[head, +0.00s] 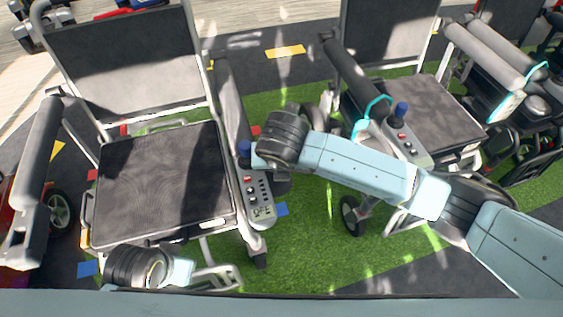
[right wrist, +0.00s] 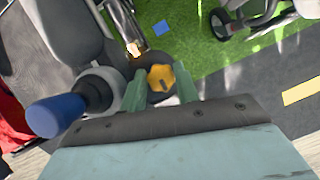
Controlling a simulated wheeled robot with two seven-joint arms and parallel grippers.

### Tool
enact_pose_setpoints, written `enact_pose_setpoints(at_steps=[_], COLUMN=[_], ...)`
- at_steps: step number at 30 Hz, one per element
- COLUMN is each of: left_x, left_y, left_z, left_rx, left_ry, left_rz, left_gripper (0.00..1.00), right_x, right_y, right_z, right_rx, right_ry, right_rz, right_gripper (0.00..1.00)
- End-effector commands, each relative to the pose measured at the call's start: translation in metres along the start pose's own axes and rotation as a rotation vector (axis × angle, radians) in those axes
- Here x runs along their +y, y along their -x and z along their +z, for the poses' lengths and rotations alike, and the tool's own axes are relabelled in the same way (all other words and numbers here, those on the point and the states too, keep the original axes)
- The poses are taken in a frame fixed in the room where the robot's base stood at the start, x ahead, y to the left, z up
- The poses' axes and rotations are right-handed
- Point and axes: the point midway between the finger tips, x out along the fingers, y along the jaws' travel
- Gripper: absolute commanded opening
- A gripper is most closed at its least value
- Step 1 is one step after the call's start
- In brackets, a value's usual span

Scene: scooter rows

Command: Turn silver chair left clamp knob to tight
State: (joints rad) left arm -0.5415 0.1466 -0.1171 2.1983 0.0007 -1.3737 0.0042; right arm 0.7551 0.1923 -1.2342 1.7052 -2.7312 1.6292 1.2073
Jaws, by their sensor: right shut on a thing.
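The silver-framed chair (head: 165,180) with a dark seat stands at left in the head view. The blue joystick top also shows there (right wrist: 55,115), left of the fingers. In the head view my right wrist hides the knob. The end of my left arm is at bottom left, before the seat; its fingers are not visible.
A second chair (head: 425,108) with a similar panel (head: 405,143) stands to the right, partly behind my right arm. More chairs stand at the far right. Green turf (head: 300,240) lies between the two chairs. A red vehicle (head: 22,235) is at the left edge.

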Motion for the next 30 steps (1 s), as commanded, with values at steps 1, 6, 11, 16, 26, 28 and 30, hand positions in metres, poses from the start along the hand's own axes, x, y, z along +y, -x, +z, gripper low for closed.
enact_pose_setpoints(at_steps=[1,6,11,16,26,28,30], left_x=[-0.0005,-0.0008,-0.0009,-0.0009,-0.0009,-0.0009,-0.0011], left_y=[0.0002,0.0008,0.0012,0.0014,0.0016,0.0016,0.0021], left_z=[-0.0007,-0.0014,-0.0014,-0.0014,-0.0014,-0.0015,-0.0025], left_rx=[0.002,0.004,0.003,0.003,0.003,0.003,0.006], left_ry=[-0.001,-0.001,-0.001,-0.001,-0.001,-0.001,-0.001], left_rz=[-0.001,-0.002,-0.002,-0.002,-0.002,-0.002,-0.002], left_gripper=[0.36,0.36,0.36,0.36,0.36,0.36,0.36], right_x=[-0.0002,-0.0002,0.0000,0.0010,0.0023,0.0026,0.0027], right_y=[0.0000,-0.0001,-0.0001,0.0002,0.0005,0.0006,0.0007], right_z=[0.0002,0.0001,0.0000,-0.0003,-0.0009,-0.0010,-0.0011], right_rx=[0.000,0.000,0.000,0.000,0.001,0.001,0.001], right_ry=[-0.002,-0.002,-0.001,0.001,0.002,0.003,0.004], right_rz=[-0.001,0.000,0.000,0.003,0.007,0.007,0.008], right_gripper=[0.08,0.33,0.53,0.53,0.53,0.53,0.53])
